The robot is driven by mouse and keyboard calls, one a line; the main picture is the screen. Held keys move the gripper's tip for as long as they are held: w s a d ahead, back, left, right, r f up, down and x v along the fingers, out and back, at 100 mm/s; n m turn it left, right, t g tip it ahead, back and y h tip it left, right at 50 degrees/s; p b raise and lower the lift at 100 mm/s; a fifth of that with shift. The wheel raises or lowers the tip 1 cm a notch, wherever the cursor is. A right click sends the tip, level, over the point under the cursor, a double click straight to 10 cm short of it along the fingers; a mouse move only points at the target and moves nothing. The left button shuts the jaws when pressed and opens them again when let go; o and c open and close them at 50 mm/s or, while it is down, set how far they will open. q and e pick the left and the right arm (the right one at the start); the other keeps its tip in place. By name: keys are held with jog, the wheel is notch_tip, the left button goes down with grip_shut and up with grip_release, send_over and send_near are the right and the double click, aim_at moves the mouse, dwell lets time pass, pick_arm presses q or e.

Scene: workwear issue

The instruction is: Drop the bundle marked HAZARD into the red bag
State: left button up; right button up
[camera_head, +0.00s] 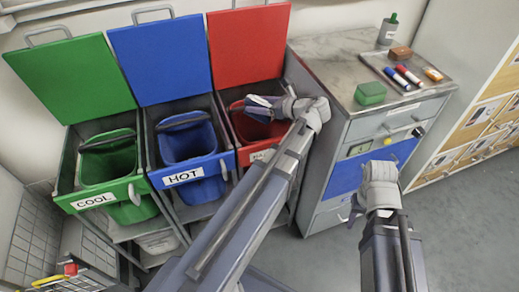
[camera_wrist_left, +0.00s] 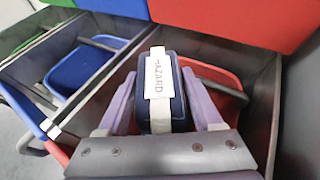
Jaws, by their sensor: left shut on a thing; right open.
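The red bag also shows behind the bundle in the left wrist view (camera_wrist_left: 230,78). My arm hides part of the red bag and its front label. My right gripper (camera_head: 356,210) is open in front of the drawer cabinet.
A green bag (camera_head: 108,165) marked COOL and a blue bag (camera_head: 187,147) marked HOT hang to the left under raised lids. The cabinet (camera_head: 335,95) on the right carries a tray of markers, a green box and a bottle. Floor at right is clear.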

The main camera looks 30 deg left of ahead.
pick_arm(q)
notch_tip(320, 180, down, 4)
jog(key=b, duration=0.3)
jog(key=shift+f+b, duration=0.25)
jog(key=shift+b, duration=0.1)
jog(key=o, duration=1.6)
jog(key=shift+c, duration=0.2)
jog(key=shift+r, duration=0.2)
notch_tip(320, 180, up, 10)
jog(key=p, duration=1)
jog(key=shift+f, duration=0.1)
jog(key=shift+f, duration=0.1)
